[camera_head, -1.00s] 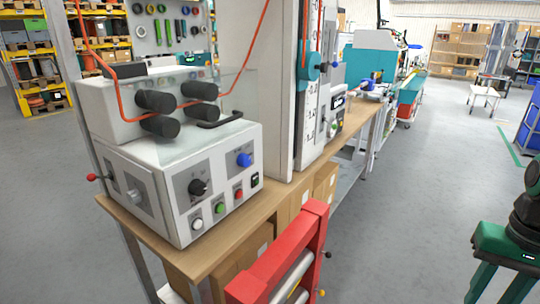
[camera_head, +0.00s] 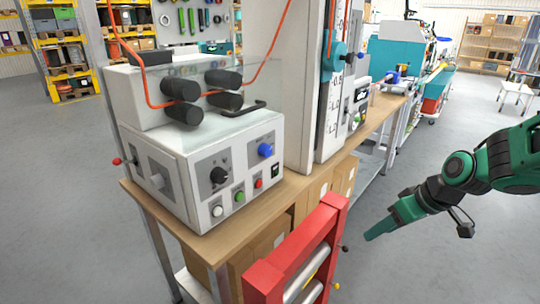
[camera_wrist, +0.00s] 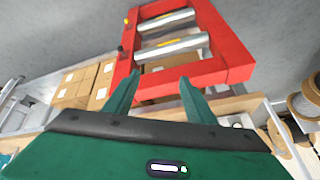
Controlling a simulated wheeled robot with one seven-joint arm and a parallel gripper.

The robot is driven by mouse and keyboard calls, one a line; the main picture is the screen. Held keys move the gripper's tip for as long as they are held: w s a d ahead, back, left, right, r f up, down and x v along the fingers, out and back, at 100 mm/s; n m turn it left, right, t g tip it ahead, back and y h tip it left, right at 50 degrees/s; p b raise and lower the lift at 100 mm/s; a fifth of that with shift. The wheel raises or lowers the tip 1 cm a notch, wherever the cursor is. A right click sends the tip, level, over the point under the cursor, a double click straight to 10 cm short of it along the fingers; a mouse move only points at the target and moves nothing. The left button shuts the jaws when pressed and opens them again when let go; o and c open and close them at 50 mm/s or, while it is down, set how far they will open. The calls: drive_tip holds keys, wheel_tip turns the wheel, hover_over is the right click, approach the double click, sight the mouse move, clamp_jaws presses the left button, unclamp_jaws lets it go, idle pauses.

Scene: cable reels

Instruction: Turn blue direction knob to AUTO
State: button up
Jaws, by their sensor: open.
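The blue direction knob (camera_head: 265,150) sits on the upper right of the front panel of a white control box (camera_head: 160,172) on the wooden bench. Its label is too small to read, so its setting cannot be told. A black knob (camera_head: 218,175) is to its left. My gripper (camera_head: 372,238) is well to the right of the box and apart from it, over the floor beyond the red frame. In the wrist view, my gripper's two green fingers (camera_wrist: 155,92) are spread with nothing between them, pointing toward the red frame.
A red frame with metal rollers (camera_head: 285,262) stands in front of the bench; it also shows in the wrist view (camera_wrist: 228,40). White, green and red buttons (camera_head: 239,197) lie below the knobs. Cardboard boxes (camera_head: 305,205) sit under the wooden bench top (camera_head: 215,240).

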drive_tip(key=w+a+n+t+y, duration=0.1)
drive_tip(key=w+a+n+y, duration=0.2)
drive_tip(key=w+a, duration=0.45)
drive_tip(key=t+y, duration=0.6)
drive_tip(key=y, duration=0.1)
approach(269, 151)
drive_tip(key=shift+n, duration=0.3)
drive_tip(key=x, duration=0.9)
drive_tip(key=shift+s+f, duration=0.1)
